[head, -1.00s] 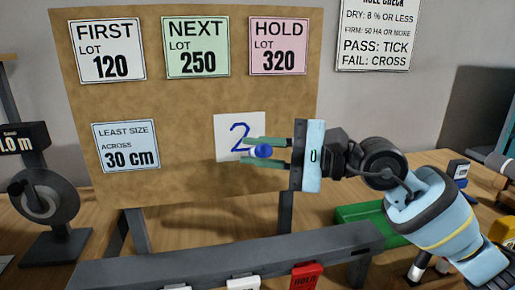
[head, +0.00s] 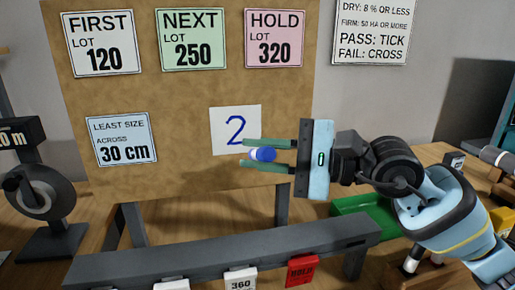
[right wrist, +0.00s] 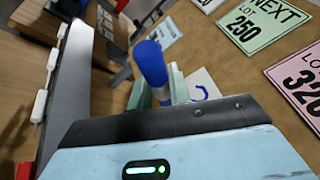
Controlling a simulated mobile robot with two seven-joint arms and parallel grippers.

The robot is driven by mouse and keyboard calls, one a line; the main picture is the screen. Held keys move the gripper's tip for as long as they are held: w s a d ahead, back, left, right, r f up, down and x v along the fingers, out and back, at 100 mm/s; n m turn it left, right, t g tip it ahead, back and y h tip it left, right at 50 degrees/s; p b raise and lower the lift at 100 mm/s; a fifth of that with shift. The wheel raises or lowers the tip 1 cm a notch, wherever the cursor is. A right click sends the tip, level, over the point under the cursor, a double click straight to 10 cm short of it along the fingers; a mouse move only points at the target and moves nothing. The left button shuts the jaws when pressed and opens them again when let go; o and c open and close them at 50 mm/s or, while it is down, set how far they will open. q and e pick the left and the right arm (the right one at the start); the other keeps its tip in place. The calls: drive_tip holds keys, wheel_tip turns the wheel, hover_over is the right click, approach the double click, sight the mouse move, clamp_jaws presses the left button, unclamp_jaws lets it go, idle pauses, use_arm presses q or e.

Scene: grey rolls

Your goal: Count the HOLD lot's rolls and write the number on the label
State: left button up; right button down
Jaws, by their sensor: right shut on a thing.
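My right gripper (head: 268,155) is shut on a blue-and-white marker (head: 262,154), in front of the cork board. The marker also shows in the right wrist view (right wrist: 151,65), its blue end outward. A white label (head: 232,117) on the board bears a blue handwritten "2"; the gripper's fingers overlap its lower right. In the right wrist view the label (right wrist: 206,82) is partly hidden behind the gripper. A pink card (head: 275,38) at the top right of the board reads HOLD LOT 320. A red HOLD tag (head: 302,270) hangs on the grey rail. My left gripper is out of view.
The grey rail (head: 215,253) runs across the front with white tags, one reading 360 (head: 241,279). FIRST, NEXT and LEAST SIZE cards are on the cork board (head: 185,95). A green tray (head: 365,215) lies behind my right arm. A dial gauge stand (head: 42,192) is at left.

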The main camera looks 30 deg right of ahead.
drive_tip(key=shift+s+a, duration=0.25)
drive_tip(key=shift+s, duration=0.55)
drive_tip(key=shift+s+a, duration=0.2)
drive_tip(key=shift+s, duration=0.6)
